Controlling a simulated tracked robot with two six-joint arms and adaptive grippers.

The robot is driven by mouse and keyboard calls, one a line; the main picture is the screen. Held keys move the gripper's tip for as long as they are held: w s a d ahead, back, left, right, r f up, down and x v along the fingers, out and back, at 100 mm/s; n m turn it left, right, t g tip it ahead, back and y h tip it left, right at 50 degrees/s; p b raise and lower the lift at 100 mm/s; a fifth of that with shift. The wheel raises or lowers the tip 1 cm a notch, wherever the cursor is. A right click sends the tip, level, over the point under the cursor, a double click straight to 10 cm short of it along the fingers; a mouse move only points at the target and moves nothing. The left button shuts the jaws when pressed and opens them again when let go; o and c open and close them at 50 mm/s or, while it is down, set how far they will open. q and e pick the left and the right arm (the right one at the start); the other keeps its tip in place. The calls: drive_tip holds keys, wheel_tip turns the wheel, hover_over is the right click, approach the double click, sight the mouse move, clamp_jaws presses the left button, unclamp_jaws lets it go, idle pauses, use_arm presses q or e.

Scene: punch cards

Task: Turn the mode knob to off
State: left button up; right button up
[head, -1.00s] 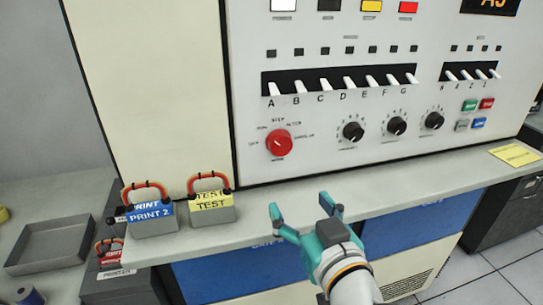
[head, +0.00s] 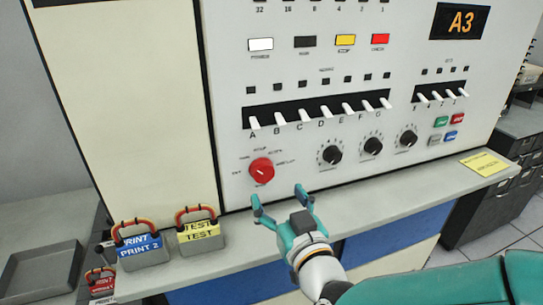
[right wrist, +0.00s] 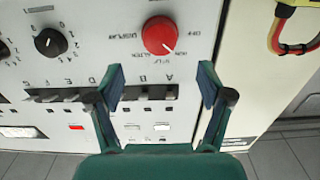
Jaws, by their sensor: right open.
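The red mode knob (head: 261,171) is at the lower left of the cream control panel, with printed position labels around it. A short white mark shows on its face, but I cannot surely tell which label it points at. In the right wrist view, which is upside down, the knob (right wrist: 160,35) lies beyond the fingertips, and the OFF label (right wrist: 291,47) is to its right. My right gripper (head: 278,197) is open and empty, just below and right of the knob in the head view, apart from it. Its two fingers (right wrist: 162,82) are spread wide. My left gripper is out of view.
Black knobs (head: 331,156) stand to the right, under a row of white lever switches (head: 301,116). Padlock-like PRINT 2 (head: 141,246) and TEST (head: 200,231) blocks sit on the ledge at left. A yellow card (head: 484,164) lies on the ledge at right.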

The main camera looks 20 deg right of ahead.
sight(265, 174)
use_arm(q)
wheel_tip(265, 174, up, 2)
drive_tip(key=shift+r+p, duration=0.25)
drive_tip(key=shift+p, duration=0.45)
use_arm(e)
drive_tip(key=w, duration=0.8)
drive_tip(key=shift+w+a, duration=0.1)
drive_tip(key=shift+w, duration=0.15)
